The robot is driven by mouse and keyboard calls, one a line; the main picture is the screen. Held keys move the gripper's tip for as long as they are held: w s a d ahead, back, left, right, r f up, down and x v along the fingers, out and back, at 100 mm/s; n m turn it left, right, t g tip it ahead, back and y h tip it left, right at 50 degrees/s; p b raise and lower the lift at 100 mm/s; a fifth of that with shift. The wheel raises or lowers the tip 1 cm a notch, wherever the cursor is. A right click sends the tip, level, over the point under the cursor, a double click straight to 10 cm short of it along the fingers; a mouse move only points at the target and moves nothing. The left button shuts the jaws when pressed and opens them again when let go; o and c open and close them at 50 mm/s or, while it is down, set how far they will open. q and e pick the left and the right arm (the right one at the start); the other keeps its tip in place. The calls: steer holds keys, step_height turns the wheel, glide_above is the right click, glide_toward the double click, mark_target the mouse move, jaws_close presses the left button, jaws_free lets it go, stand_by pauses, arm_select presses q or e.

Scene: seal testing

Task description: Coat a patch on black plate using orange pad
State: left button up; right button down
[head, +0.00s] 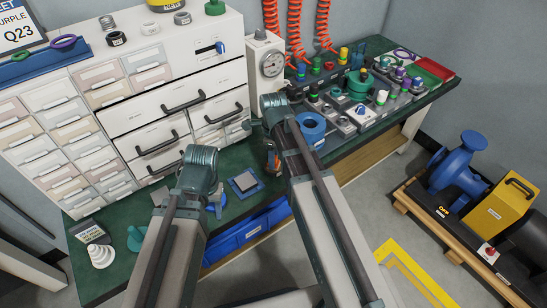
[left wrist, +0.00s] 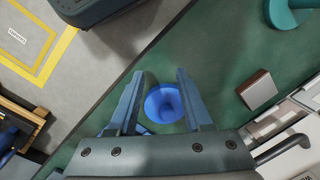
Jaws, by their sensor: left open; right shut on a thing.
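My left gripper (head: 217,204) is open, left of the plate. In the left wrist view (left wrist: 154,95) a blue round cup-like piece (left wrist: 163,104) shows between its fingers; contact cannot be told.
White drawer cabinets (head: 130,110) stand behind. A blue ring-shaped piece (head: 311,130) and crowded fittings fill the bench's right side. A teal stand (head: 136,240) and white stepped rings (head: 101,257) are at the left end. A blue bin (head: 240,235) is below the front edge.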

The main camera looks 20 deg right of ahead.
arm_select(q)
step_height(320, 180, up, 7)
steer(key=p, duration=0.7)
arm_select(e)
step_height(320, 180, up, 7)
stand_by(0.5)
